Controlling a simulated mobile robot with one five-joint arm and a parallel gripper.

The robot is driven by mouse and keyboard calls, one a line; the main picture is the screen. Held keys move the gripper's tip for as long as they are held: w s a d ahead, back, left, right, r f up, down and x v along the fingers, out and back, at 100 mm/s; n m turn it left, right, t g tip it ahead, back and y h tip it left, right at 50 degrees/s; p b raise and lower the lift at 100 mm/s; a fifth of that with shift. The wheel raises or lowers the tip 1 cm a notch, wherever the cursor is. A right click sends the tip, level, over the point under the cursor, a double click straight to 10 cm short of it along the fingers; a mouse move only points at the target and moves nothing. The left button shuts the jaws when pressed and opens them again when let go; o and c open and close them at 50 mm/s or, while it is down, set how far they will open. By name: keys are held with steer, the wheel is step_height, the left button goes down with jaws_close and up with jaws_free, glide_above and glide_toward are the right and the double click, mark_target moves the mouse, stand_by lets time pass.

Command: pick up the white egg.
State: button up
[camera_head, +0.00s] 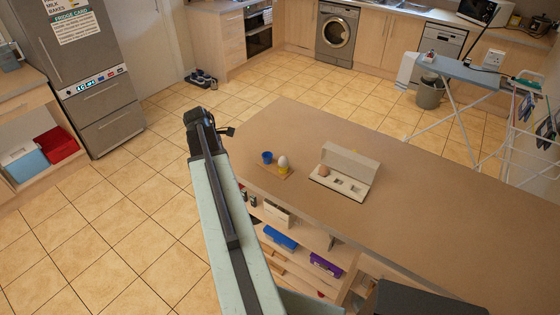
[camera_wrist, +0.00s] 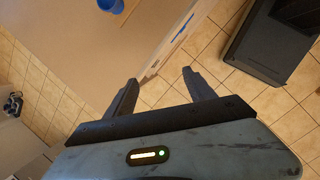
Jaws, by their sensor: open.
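The blue cup (camera_wrist: 112,4) also shows at the top edge of the wrist view, where the white egg is out of sight. My gripper (camera_wrist: 160,90) is open and empty, its two dark fingers spread beside the counter's edge over the tiled floor. In the head view my arm reaches up left of the egg, apart from it.
An open carton (camera_head: 348,174) with a brown egg (camera_head: 323,170) stands right of the white egg. Shelves under the counter hold a blue box (camera_head: 281,238) and a purple box (camera_head: 325,264). The counter right of the carton is clear.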

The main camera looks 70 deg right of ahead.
mark_target(281, 158)
steer(key=s+d, duration=0.4)
steer(key=s, duration=0.1)
steer(key=s+d+n+g+b, duration=0.1)
steer(key=s+d, duration=0.3)
steer(key=s, duration=0.1)
steer(key=s+d+f+n+b, duration=0.1)
steer(key=s+d, duration=0.4)
steer(key=shift+s, duration=0.3)
steer(key=b+x, duration=0.5)
steer(key=shift+d, duration=0.2)
steer(key=shift+r, duration=0.1)
steer(key=c, duration=0.9)
